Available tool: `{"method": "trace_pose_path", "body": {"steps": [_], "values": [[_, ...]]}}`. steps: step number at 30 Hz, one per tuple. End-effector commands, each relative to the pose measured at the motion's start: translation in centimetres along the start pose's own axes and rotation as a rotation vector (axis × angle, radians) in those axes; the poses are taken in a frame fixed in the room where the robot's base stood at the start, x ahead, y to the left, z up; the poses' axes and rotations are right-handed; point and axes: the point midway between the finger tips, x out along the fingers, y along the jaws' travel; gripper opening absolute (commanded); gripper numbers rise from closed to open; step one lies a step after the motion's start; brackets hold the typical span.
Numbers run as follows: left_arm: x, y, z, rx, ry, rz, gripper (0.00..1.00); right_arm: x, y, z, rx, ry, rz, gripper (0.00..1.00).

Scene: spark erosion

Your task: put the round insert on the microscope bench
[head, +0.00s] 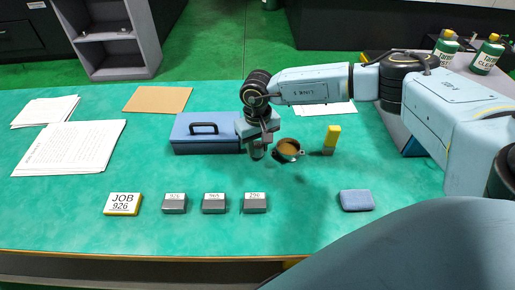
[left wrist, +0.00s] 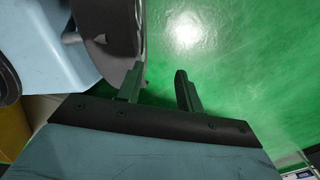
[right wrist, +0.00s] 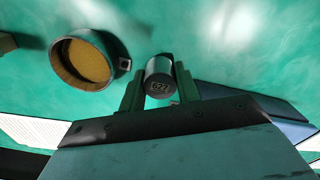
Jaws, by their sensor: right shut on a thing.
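The round insert is a small dark grey cylinder (right wrist: 158,82) with a number, which looks like 622, on its end face. My right gripper (right wrist: 158,88) is shut on it, one finger on each side. In the head view the right gripper (head: 258,141) points down over the green table, with the insert (head: 257,153) at its tips. Whether the insert touches the table I cannot tell. My left gripper (left wrist: 157,86) is open and empty above green floor; it is outside the head view. No microscope shows in any view.
A brown-filled round cup (head: 289,148) stands just right of the right gripper, and a blue case (head: 205,142) just left. Nearby are a yellow-topped block (head: 331,140), several grey blocks (head: 213,203), a JOB 926 block (head: 122,204) and a blue pad (head: 356,200).

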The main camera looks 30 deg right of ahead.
Motion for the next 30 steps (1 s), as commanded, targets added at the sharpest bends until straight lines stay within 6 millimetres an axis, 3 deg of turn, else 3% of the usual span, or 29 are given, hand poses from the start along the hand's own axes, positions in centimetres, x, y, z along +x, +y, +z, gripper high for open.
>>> {"method": "trace_pose_path", "body": {"steps": [6,13,22,30], "values": [[-0.6,0.2,-0.4,-0.003,0.006,0.004,0.36,-4.8,0.0,-0.1,0.000,0.007,-0.003,0.00],[-0.9,0.9,-0.6,-0.006,0.009,0.011,0.36,-8.4,-0.5,0.1,-0.005,0.003,-0.004,0.00],[-0.9,1.5,-0.8,-0.009,0.011,0.019,0.36,-13.3,-6.8,4.2,-0.065,-0.002,-0.009,0.00],[-0.9,1.4,-0.7,-0.008,0.010,0.019,0.36,-14.8,-8.6,6.0,-0.079,0.001,-0.001,0.00]]}}
